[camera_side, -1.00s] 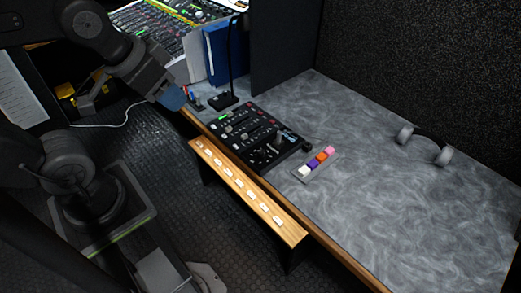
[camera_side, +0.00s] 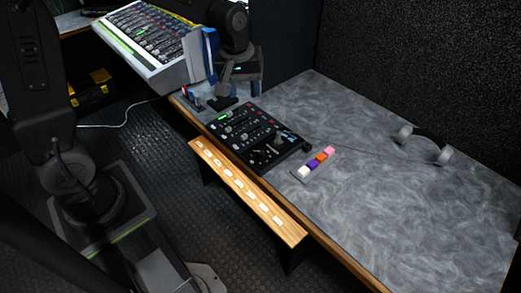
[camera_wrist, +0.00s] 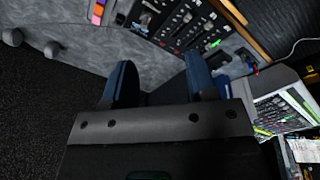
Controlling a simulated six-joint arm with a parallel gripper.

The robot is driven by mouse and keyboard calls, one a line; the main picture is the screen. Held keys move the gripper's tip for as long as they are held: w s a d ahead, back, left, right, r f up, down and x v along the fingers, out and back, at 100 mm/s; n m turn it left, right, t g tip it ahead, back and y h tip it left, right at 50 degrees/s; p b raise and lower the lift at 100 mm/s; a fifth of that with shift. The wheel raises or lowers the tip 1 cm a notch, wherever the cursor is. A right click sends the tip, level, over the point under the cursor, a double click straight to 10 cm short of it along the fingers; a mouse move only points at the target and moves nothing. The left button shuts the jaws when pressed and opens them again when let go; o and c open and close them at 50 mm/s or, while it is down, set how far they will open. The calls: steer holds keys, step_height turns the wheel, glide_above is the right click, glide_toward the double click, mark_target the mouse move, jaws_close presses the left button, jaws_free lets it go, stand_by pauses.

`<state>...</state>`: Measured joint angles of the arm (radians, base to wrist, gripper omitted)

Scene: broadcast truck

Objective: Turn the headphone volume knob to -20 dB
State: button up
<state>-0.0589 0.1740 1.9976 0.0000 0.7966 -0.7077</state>
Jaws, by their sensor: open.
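The black control panel (camera_side: 258,140) lies on the grey desk near its front edge, with small knobs, sliders and a green-lit display. It also shows at the top of the wrist view (camera_wrist: 180,22). Several knobs are on it; I cannot read their labels or scales, so I cannot tell which is the headphone volume knob or where it points. My gripper (camera_wrist: 160,75) is open and empty, its two blue fingers apart. In the side view my gripper (camera_side: 238,88) hangs above the desk just beyond the panel's far end, touching no knob.
A large mixing console (camera_side: 150,42) and a blue binder (camera_side: 210,50) stand at the back left. A strip of coloured blocks (camera_side: 316,163) lies right of the panel. Headphones (camera_side: 425,143) lie farther right. A wooden ledge (camera_side: 247,193) runs along the front.

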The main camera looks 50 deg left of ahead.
mark_target(261, 151)
steer(key=w+f+n, duration=0.1)
steer(key=w+f, duration=0.1)
steer(key=f, duration=0.7)
steer(key=w+a+f+n+g, duration=0.1)
steer(key=w+f+n, duration=0.1)
steer(key=f, duration=0.7)
steer(key=w+f+n+g, duration=0.1)
steer(key=w+f, duration=0.1)
steer(key=f, duration=0.7)
steer(key=shift+w+a+f+n, duration=0.25)
steer(key=shift+a+f+n, duration=0.1)
steer(key=shift+a+n, duration=0.05)
steer(key=c, duration=0.9)
